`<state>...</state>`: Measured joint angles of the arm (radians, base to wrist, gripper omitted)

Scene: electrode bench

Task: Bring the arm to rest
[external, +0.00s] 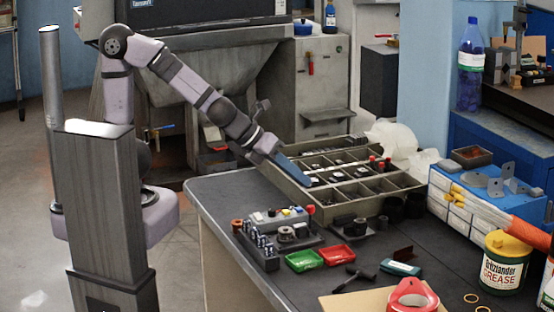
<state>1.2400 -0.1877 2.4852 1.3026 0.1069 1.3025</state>
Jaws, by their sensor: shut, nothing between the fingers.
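My arm reaches from its pedestal at the left toward the bench. My gripper (296,174) points down and to the right, above the left part of the compartmented tray (346,210). Its blue fingers are closed together with nothing seen between them. Whether the fingertips touch the tray or hover over it cannot be told from this one view.
The dark bench (228,195) holds a green tray (304,260), a red tray (335,254), a block with several small metal parts (262,250), and a grease can (503,263). A blue case (470,205) stands at the right.

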